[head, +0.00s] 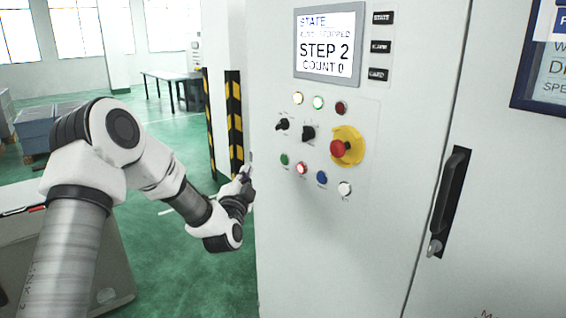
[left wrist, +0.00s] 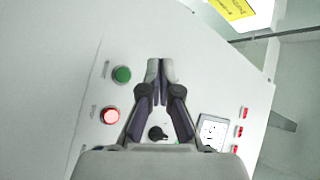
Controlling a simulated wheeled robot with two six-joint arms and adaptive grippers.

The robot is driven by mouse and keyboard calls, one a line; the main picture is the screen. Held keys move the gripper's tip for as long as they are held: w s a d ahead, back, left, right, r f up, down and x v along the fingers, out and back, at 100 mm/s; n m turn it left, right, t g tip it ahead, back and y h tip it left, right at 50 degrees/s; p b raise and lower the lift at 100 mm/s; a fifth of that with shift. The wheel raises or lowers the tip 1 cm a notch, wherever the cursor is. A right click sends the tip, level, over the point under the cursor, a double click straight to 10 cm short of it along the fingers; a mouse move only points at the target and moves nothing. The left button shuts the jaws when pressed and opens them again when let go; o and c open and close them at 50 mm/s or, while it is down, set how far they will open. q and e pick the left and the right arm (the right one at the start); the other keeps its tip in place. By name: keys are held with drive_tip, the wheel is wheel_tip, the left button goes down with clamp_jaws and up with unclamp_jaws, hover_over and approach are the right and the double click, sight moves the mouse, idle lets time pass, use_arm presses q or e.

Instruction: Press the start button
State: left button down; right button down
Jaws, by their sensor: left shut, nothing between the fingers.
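The control panel on the white cabinet has a green button (head: 284,160) at the left of its lower row; its label is too small to read. The green button also shows in the left wrist view (left wrist: 121,74), to the left of the fingertips. My left gripper (head: 248,171) is shut and empty, left of the panel near the cabinet's edge in the head view. Its closed fingertips show in the left wrist view (left wrist: 158,64). A display (head: 328,43) reads "STEP 2" and "COUNT 0". My right gripper is not in view.
Beside the green button are a lit red button (head: 301,168), a blue button (head: 321,177) and a white button (head: 344,188). Above are black knobs (head: 308,133) and a red emergency stop (head: 340,149) on yellow. A black door handle (head: 450,203) stands to the right.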

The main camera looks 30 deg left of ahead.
sight(284, 160)
use_arm(q)
drive_tip(key=shift+w, duration=0.1)
drive_tip(key=w+d+b, duration=0.1)
drive_tip(key=w+d, duration=0.2)
drive_tip(key=w, duration=0.5)
drive_tip(key=shift+d, duration=0.2)
drive_tip(key=shift+w, duration=0.15)
idle(1.1)
drive_tip(key=shift+w+d, duration=0.2)
drive_tip(key=shift+w, duration=0.05)
